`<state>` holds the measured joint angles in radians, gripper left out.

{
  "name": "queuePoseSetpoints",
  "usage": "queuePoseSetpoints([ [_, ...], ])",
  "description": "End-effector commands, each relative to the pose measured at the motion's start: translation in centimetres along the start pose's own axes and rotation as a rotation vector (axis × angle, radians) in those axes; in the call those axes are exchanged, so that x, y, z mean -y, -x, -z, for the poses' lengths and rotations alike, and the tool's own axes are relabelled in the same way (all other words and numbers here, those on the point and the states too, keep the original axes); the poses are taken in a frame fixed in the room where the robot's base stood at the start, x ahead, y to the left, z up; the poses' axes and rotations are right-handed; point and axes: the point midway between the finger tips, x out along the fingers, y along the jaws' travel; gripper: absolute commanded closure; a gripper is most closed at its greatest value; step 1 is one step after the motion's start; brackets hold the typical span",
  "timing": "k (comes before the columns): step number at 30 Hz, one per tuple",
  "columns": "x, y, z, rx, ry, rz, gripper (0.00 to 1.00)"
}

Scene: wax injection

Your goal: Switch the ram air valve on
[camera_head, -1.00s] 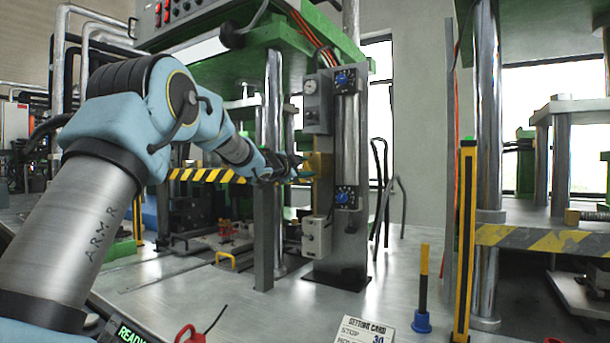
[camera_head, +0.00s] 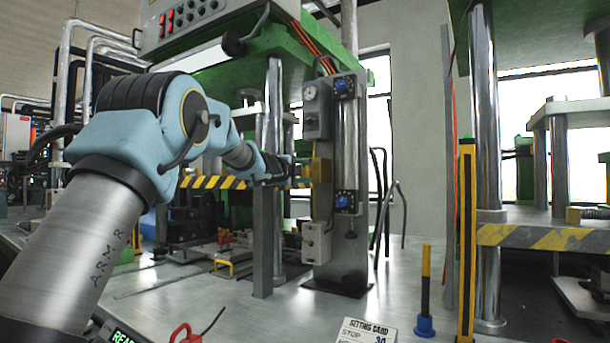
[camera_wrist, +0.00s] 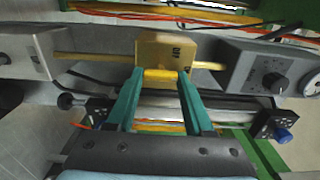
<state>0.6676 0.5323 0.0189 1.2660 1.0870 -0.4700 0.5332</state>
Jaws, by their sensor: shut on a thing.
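The ram air valve is a yellow block (camera_head: 321,170) on the grey column, between an upper gauge box and a lower grey box. In the wrist view its body (camera_wrist: 165,52) sits on a brass pipe, with dark lettering that I cannot read clearly. A bright yellow lever (camera_wrist: 161,76) sticks out from it toward me. My gripper (camera_wrist: 159,82) has its two teal fingers shut on this lever, one on each side. In the head view my gripper (camera_head: 299,171) reaches the valve from the left; the lever is mostly hidden there by the fingers.
The gauge box (camera_head: 317,109) is above the valve and the lower grey box (camera_head: 317,241) below it. Blue knobs (camera_head: 346,201) are on the column to the right. A striped bar (camera_head: 215,182) and a grey post (camera_head: 263,240) are close to my arm.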

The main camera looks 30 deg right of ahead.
Motion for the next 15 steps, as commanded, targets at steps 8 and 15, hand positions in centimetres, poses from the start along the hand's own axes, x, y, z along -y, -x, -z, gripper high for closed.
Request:
queuePoseSetpoints([
  [8, -0.10, -0.02, 0.04, -0.001, -0.006, -0.002, 1.00],
  [15, -0.10, -0.02, 0.04, -0.001, -0.005, -0.002, 0.34],
])
